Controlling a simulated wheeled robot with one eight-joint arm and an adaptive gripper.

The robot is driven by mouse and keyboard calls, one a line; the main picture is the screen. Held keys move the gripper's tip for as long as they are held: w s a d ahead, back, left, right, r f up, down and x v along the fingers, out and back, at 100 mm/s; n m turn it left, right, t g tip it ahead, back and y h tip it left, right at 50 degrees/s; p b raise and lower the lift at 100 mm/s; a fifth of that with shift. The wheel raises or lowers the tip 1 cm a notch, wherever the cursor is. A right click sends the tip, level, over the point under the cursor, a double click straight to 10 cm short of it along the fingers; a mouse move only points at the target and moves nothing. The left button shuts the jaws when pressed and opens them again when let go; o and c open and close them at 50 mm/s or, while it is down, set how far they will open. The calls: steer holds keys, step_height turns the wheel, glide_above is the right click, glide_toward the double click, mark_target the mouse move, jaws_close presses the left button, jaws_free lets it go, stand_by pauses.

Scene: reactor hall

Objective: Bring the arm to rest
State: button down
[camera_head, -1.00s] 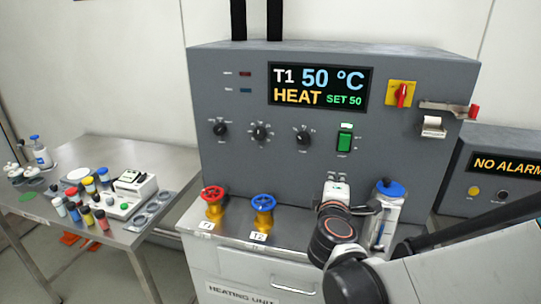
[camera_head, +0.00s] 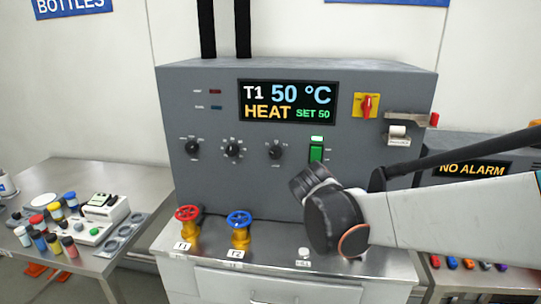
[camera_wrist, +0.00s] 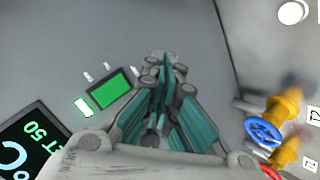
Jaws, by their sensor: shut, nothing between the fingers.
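My arm (camera_head: 440,208) reaches in from the right in the head view, in front of the grey heating unit (camera_head: 215,125). Its dark joint (camera_head: 330,220) covers part of the panel's lower right and the counter. My gripper itself is hidden behind the arm there. In the wrist view my gripper (camera_wrist: 166,78) shows teal finger pads drawn together, shut and empty. The green rocker switch (camera_wrist: 110,88) lies beside the fingers in that view; whether they touch the panel I cannot tell. The display (camera_head: 288,104) reads T1 50 °C, HEAT, SET 50.
A red valve wheel (camera_head: 188,213) and a blue one (camera_head: 239,218) stand on the counter (camera_head: 215,268), left of my arm. A yellow-red switch (camera_head: 367,104) is on the panel. A side table (camera_head: 60,175) with several vials is left; a NO ALARM box (camera_head: 475,168) is right.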

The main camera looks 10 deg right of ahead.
steer(key=s+a+f+m+g+y, duration=0.1)
steer(key=s+a+f+m+y, duration=0.1)
steer(key=s, duration=1.1)
steer(key=s+a+f+m+g+y, duration=0.2)
steer(key=s+m, duration=0.1)
steer(key=s, duration=1.1)
steer(key=shift+a+f+m+y, duration=0.15)
steer(key=shift+f+m+y, duration=0.15)
steer(key=shift+m+y, duration=0.1)
stand_by(1.9)
